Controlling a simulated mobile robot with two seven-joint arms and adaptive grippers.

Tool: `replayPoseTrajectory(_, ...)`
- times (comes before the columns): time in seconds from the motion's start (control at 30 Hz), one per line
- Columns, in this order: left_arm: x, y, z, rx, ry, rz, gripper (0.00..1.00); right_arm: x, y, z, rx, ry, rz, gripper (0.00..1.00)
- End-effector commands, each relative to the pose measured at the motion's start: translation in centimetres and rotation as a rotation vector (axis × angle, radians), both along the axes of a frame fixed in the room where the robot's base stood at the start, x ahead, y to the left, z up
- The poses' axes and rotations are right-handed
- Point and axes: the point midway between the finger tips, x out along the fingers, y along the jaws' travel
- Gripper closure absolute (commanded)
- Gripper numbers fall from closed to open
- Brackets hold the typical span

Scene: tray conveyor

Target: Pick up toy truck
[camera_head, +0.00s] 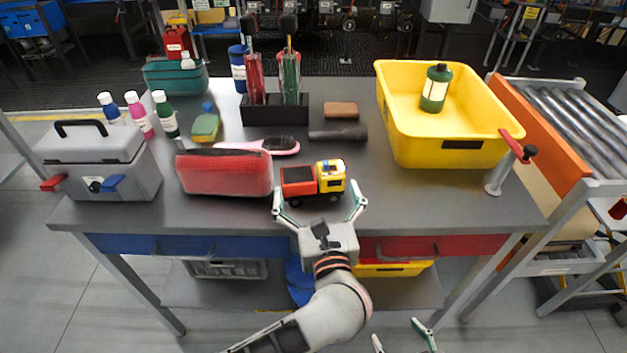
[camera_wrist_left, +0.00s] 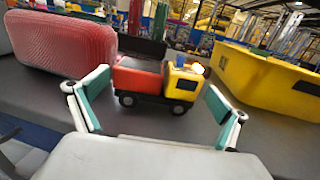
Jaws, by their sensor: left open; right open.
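The toy truck (camera_head: 313,181) has a red bed and a yellow cab and stands upright near the table's front edge. In the left wrist view the truck (camera_wrist_left: 157,84) sits between the fingers, just ahead of the palm. My left gripper (camera_head: 320,197) is open, with one finger on each side of the truck; I cannot tell whether either finger touches it. In the wrist view my left gripper (camera_wrist_left: 157,108) shows a gap between its fingers and the truck. My right gripper (camera_head: 405,338) is open and empty at the bottom edge, low in front of the table.
A red case (camera_head: 225,173) stands close to the truck's left. A hairbrush (camera_head: 258,146) and a dark cylinder (camera_head: 338,134) lie behind it. A yellow bin (camera_head: 450,152) holding a green canister (camera_head: 435,88) stands at right. A grey toolbox (camera_head: 98,165) is at left. The table's front right is clear.

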Motion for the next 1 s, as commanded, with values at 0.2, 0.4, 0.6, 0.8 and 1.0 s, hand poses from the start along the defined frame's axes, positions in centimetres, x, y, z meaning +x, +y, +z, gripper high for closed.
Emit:
replayPoseTrajectory(0.2,3.0,0.7,-0.1,0.007,-0.005,0.003,0.00,0.0,0.0,0.4,0.004,-0.001,-0.001,0.35)
replayPoseTrajectory(0.4,4.8,0.9,-0.3,0.004,-0.002,0.001,0.00,-0.2,0.1,0.2,0.005,0.006,0.000,0.35)
replayPoseTrajectory(0.6,5.0,1.0,-0.4,0.003,-0.001,0.001,0.00,-0.2,0.1,0.1,0.004,0.007,0.000,0.35)
replayPoseTrajectory(0.8,5.0,1.0,-0.4,0.003,-0.001,0.001,0.30,-0.2,0.1,0.1,0.004,0.007,0.000,0.35)
replayPoseTrajectory(1.0,5.0,1.0,-0.3,0.003,-0.002,0.001,0.34,-0.1,0.1,0.4,0.005,0.001,0.000,0.35)
